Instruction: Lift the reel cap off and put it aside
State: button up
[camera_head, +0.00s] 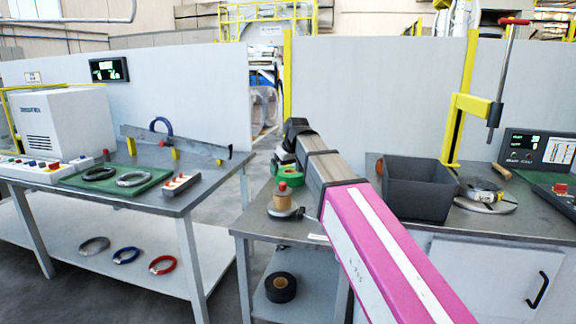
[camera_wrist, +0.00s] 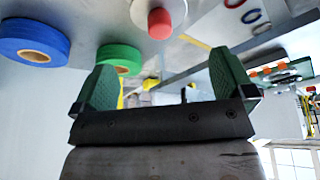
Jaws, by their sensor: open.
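The reel cap, with a red knob (camera_head: 282,187) on top, sits on a tan reel (camera_head: 282,203) near the front of the small middle table (camera_head: 255,222). In the wrist view the red knob (camera_wrist: 160,24) stands up from a pale round top (camera_wrist: 142,14), beyond my fingertips. My gripper (camera_wrist: 165,78) is open and empty, with its green-padded fingers wide apart. It is apart from the cap. In the head view it is mostly hidden behind my arm, near the back of that table.
A green tape roll (camera_wrist: 118,58) and a blue roll (camera_wrist: 34,42) lie close to my gripper. A black roll (camera_head: 281,287) is on the lower shelf. A dark bin (camera_head: 420,190) stands right of my arm. The small table's front left has some bare room.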

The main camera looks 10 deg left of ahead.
aim_at(283, 183)
jog(key=x, duration=1)
jog(key=shift+a+f, duration=0.1)
jog(key=shift+f, duration=0.15)
jog(key=shift+r, duration=0.1)
jog(key=c, duration=0.8)
